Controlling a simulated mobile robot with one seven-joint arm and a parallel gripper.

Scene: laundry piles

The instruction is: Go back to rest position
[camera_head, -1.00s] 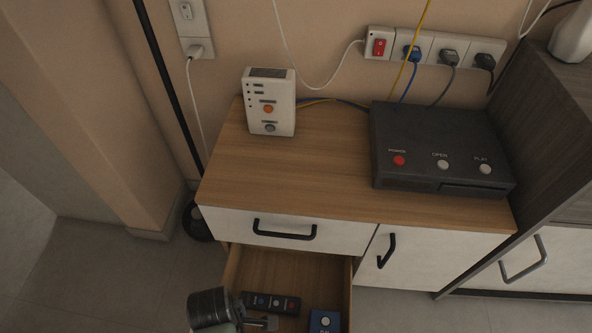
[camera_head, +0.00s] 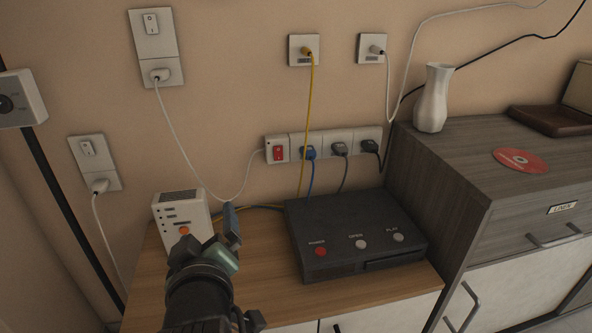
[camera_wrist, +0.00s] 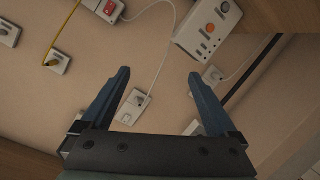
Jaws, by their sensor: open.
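My gripper (camera_head: 208,232) is raised in front of the wooden cabinet top in the head view, partly covering the white router-like box. In the wrist view my gripper (camera_wrist: 158,82) has its two blue fingers spread wide apart with nothing between them. Beyond the fingers the wrist view shows the wall, a white plug in a socket (camera_wrist: 132,107) and the white box (camera_wrist: 208,30). The wrist view is tilted, with the cabinet at the top.
A black player (camera_head: 350,235) with buttons sits on the wooden cabinet (camera_head: 270,290). A power strip (camera_head: 323,143) with plugs and cables is on the wall. A grey cabinet at right holds a white vase (camera_head: 434,98) and a red disc (camera_head: 521,160). Cables hang near my arm.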

